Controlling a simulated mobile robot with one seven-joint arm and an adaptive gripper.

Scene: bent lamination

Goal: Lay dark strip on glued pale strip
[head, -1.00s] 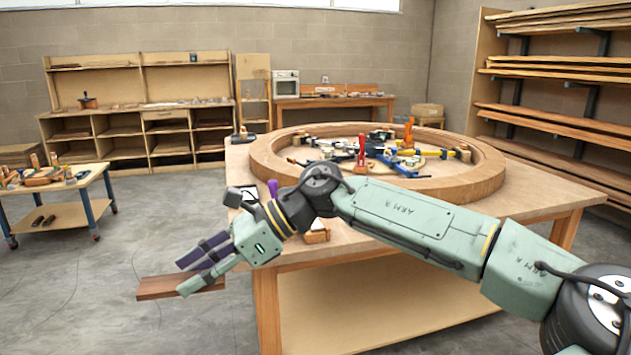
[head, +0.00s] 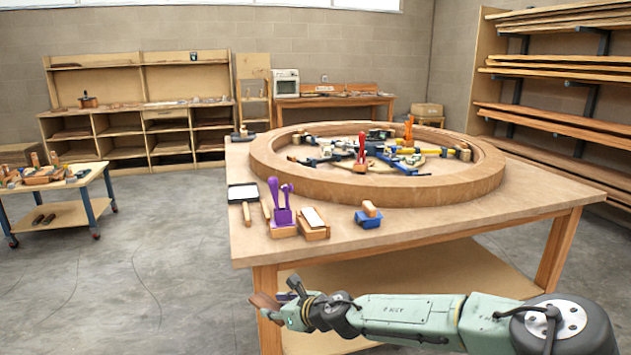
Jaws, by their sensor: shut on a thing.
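My gripper (head: 284,308) is low in front of the bench's left front leg, below the bench top. It is shut on a dark reddish-brown strip (head: 263,301), seen nearly end-on at the gripper's left. Most of the strip's length is hidden or foreshortened. I cannot make out a glued pale strip for certain in the head view. A large pale wooden ring form (head: 400,197) lies on the bench top (head: 400,228), above and behind my gripper.
Several clamps lie inside the ring. A cart (head: 62,209) stands left. Floor between is clear.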

